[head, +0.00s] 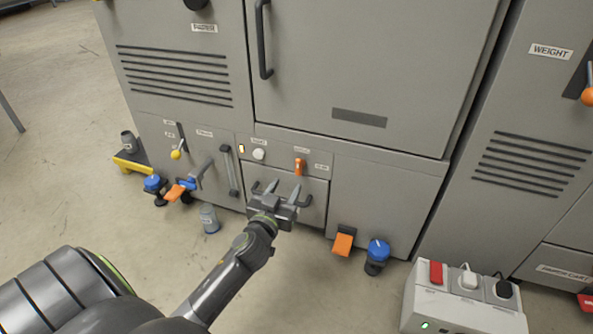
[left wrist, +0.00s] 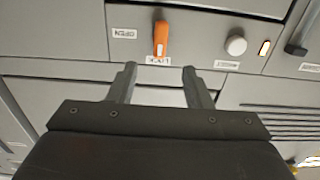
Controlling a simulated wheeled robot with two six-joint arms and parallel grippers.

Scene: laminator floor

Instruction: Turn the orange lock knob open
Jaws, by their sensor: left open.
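The orange lock knob (head: 299,166) sits on the grey machine's lower panel, at the right end of a small strip. In the left wrist view the orange knob (left wrist: 161,39) is an upright bar, with an OPEN label to its left and a LOCK label at its lower end. My left gripper (head: 286,190) is open and empty, just below the knob in the head view. In the left wrist view its two fingers (left wrist: 158,78) point toward the panel, with the knob beyond and between them, apart from both. My right gripper is not in view.
A white round button (head: 259,154) and a small lit indicator (head: 242,149) are left of the knob. A drawer handle (head: 305,201) is close by my gripper.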

